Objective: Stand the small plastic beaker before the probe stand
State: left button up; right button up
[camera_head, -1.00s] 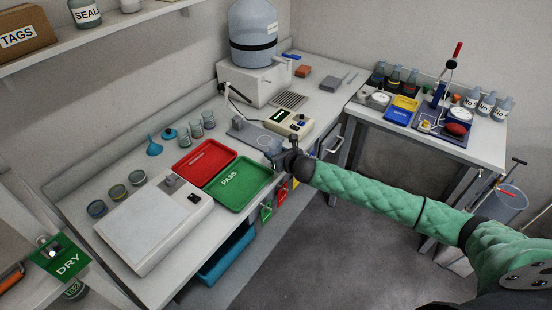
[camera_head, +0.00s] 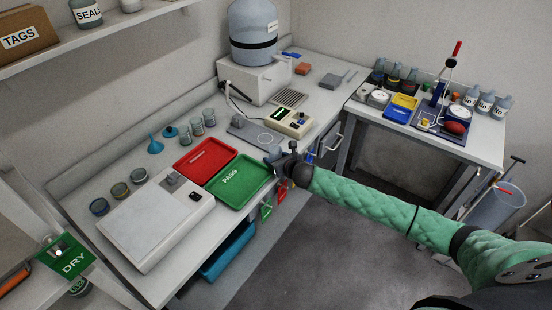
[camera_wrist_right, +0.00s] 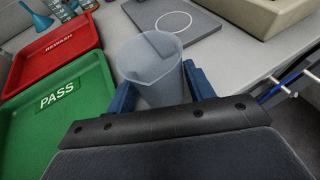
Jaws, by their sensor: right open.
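The small plastic beaker (camera_wrist_right: 148,68) is translucent and pale. In the right wrist view it is between the two blue fingers of my right gripper (camera_wrist_right: 160,92), which are open around it. The gripper hides its lower part. In the head view my right gripper (camera_head: 279,157) is at the bench's front edge, right of the green tray, and I cannot make out the beaker clearly. The probe stand (camera_head: 247,131) has a grey base plate with a pale ring, beyond the gripper; the plate also shows in the wrist view (camera_wrist_right: 215,28). My left gripper is not in view.
The green PASS tray (camera_head: 218,200) and red REWASH tray (camera_head: 183,162) lie left of the gripper. A cream meter (camera_head: 298,116) stands right of the plate. Several beakers stand along the wall. Bare bench lies between the green tray and the plate.

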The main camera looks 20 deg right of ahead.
jog(key=shift+r, duration=0.15)
jog(key=shift+s+d, duration=0.1)
jog(key=shift+s, duration=0.1)
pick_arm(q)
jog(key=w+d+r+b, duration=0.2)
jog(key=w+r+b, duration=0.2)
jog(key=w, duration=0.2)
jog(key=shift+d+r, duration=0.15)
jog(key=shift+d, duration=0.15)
pick_arm(e)
jog(key=v, duration=1.1)
jog(key=shift+s, duration=0.25)
jog(key=shift+d+r, duration=0.1)
